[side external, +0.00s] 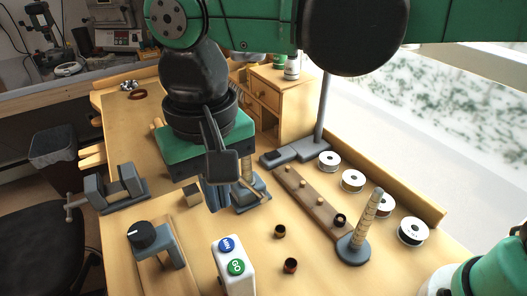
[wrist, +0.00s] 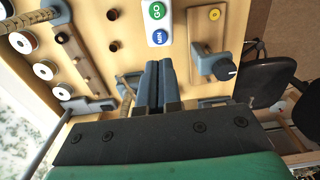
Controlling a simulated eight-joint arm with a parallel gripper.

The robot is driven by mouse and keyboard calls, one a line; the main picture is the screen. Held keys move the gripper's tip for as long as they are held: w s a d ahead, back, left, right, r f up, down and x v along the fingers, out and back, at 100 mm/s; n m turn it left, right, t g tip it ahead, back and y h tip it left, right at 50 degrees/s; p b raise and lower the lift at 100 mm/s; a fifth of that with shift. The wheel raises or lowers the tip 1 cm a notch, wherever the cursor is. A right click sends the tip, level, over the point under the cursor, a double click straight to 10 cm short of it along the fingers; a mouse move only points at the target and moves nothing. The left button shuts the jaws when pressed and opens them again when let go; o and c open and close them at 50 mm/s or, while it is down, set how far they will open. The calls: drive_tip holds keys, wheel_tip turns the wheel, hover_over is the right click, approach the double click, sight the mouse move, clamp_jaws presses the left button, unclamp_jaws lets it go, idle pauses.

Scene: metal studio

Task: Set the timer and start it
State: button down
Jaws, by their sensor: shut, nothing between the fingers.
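The timer (side external: 233,262) is a white block with a round blue MIN button (side external: 227,244) and a round green GO button (side external: 236,267). It stands on the bench at the front centre in the side view. In the wrist view the timer (wrist: 159,35) is at the top centre, just beyond my fingertips, with the MIN button (wrist: 159,37) nearer to me than the GO button (wrist: 156,10). My gripper (side external: 214,205) points down over the bench behind the timer. In the wrist view my gripper's fingers (wrist: 160,66) are together and empty. No display is readable.
A black knob (side external: 141,234) on a blue-grey bracket stands left of the timer. A grey vise (side external: 118,188) is farther left. A wooden peg post (side external: 362,230), white spools (side external: 352,181) and a pegged rail (side external: 305,196) are on the right. Small dark cups (side external: 290,265) lie near the timer.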

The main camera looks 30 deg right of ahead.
drive_tip(key=shift+r, duration=0.1)
wheel_tip(320, 180, up, 6)
drive_tip(key=r, duration=0.1)
hover_over(227, 245)
drive_tip(key=shift+d+f, duration=0.1)
drive_tip(key=shift+f, duration=0.15)
drive_tip(key=shift+f, duration=0.1)
wheel_tip(227, 245, down, 14)
drive_tip(key=shift+r, duration=0.1)
idle(0.7)
